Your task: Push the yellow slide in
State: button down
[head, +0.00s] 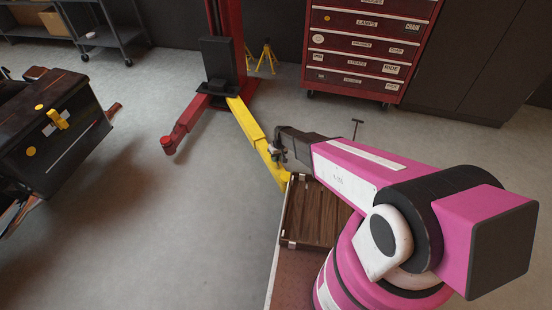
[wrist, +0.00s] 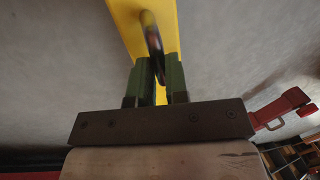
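The yellow slide (head: 249,124) is a long bar that runs from the red lift's foot toward my arm in the head view. In the wrist view the yellow slide (wrist: 128,18) lies beyond my fingers. A dark looped handle (wrist: 152,35) stands on it, and its near end runs down between my two green fingertips. My gripper (wrist: 158,72) has its fingers close together, with a narrow gap that the handle fills at the tips. In the head view my gripper (head: 279,155) is at the slide's near part and partly hides it.
The red lift column (head: 241,40) stands at the back, with a red arm (head: 183,125) to its left. A red drawer cabinet (head: 365,48) is behind. A black toolbox (head: 52,130) is at the left. A brown slatted crate (head: 312,215) lies beside my base. The grey floor at centre left is clear.

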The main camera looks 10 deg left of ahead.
jog(key=w+a, duration=0.3)
jog(key=w, duration=0.1)
jog(key=w+a, duration=0.4)
jog(key=w, duration=0.1)
jog(key=w+a, duration=0.3)
jog(key=w, duration=0.1)
jog(key=shift+w+a, duration=0.15)
jog(key=shift+w, duration=0.2)
jog(key=c, duration=1.2)
grip_release()
jog(key=shift+o, duration=0.4)
notch_tip(320, 180, up, 11)
jog(key=w+d, duration=0.1)
jog(key=shift+d+f, duration=0.15)
jog(key=shift+d, duration=0.25)
jog(key=shift+w, duration=0.1)
